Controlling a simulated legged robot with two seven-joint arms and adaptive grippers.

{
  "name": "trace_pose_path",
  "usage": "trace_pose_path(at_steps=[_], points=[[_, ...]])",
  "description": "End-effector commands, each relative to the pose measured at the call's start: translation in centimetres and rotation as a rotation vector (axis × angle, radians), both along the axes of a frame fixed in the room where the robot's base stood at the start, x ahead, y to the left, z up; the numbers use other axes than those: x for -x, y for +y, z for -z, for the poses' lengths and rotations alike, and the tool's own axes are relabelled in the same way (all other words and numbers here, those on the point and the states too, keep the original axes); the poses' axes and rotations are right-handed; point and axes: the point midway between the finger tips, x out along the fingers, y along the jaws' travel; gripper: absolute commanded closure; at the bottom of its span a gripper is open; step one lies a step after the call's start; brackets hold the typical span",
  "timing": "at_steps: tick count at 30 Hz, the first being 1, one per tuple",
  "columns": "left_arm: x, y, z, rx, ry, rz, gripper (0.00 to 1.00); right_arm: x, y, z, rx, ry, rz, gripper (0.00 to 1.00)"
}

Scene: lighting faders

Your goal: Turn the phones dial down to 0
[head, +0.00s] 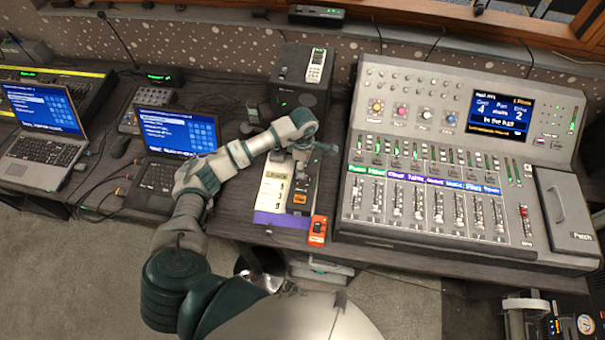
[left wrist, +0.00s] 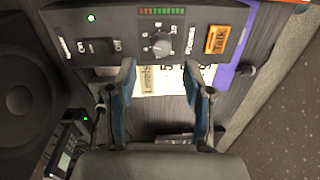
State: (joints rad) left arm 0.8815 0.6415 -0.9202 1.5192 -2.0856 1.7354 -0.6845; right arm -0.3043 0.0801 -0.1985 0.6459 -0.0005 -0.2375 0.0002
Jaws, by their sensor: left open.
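A small dark desk box (left wrist: 120,72) lies ahead of my left gripper in the left wrist view. On its face is a grey round dial (left wrist: 161,46) with a ring of marks around it. The lettering beside it is too small to read surely, and I cannot tell its setting. The box also carries an orange Talk button (left wrist: 215,40). My left gripper (left wrist: 160,76) is open and empty, its two fingers pointing toward the box, with the dial centred beyond the tips and apart from them. In the head view my left gripper (head: 303,150) hangs over the box's far part and hides the dial. My right gripper is out of view.
A big mixing console (head: 345,200) stands close on the right. A black speaker (head: 290,65) is behind. A laptop (head: 158,178) is on the left, and a small orange device (head: 318,231) sits at the desk's front edge. A paper sheet (head: 270,190) lies beside the box.

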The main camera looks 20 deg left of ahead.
Motion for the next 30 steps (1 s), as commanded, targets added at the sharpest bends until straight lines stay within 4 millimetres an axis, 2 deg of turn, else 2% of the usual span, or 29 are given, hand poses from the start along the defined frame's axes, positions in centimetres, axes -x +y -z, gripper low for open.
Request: trace_pose_path(at_steps=[3,9,20,21,27,30], points=[[0.2,-0.1,2.4,0.002,0.003,0.0,0.48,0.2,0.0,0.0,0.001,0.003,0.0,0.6],[0.3,-0.2,4.9,0.001,0.001,0.0,0.48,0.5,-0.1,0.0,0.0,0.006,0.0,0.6],[0.3,-0.1,5.6,0.002,-0.001,0.0,0.48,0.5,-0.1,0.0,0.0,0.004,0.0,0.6],[0.3,-0.1,5.6,0.002,-0.001,0.0,0.53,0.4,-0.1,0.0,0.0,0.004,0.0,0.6],[0.3,-0.1,5.5,0.002,-0.001,0.0,1.0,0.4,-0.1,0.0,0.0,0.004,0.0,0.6],[0.2,-0.1,5.5,0.002,-0.002,0.0,1.0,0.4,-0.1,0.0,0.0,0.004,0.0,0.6]])
